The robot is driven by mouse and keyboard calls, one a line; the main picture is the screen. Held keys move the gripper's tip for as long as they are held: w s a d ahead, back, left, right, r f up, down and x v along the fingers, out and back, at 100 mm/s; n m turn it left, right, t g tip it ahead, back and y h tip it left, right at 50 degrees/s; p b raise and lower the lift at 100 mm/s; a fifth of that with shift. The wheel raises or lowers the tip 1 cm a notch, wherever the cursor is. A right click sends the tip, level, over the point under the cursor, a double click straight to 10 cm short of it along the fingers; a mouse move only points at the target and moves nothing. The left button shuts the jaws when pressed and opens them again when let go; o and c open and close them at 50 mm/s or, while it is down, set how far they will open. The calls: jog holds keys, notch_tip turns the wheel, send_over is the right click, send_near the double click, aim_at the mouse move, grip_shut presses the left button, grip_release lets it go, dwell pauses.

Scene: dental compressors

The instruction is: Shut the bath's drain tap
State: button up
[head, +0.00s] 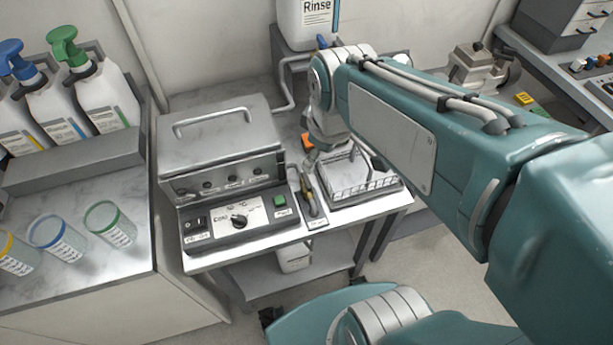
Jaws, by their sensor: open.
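The bath (222,145) is a grey metal box with a closed, handled lid and a front control panel (238,218). It stands on a small bench left of my arm. A small orange part (307,141) shows at its right side, beside my wrist; it may be the drain tap's handle, but I cannot tell its position. My wrist and the small scale hide much of the fingers and tap.
A wire basket (362,178) on a tray stands right of the bath. A white Rinse container (306,22) with a blue tap stands behind. Pump bottles (92,95) and several cups (108,226) are on the left counter. A white container (294,258) sits on the lower shelf.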

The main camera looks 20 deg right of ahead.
aim_at(307, 179)
jog(key=w+f+n+g, duration=0.3)
jog(key=w+f+n, duration=0.5)
jog(key=f+n, duration=0.15)
jog(key=shift+n, duration=0.45)
notch_tip(307, 179, down, 10)
jog(key=c, duration=1)
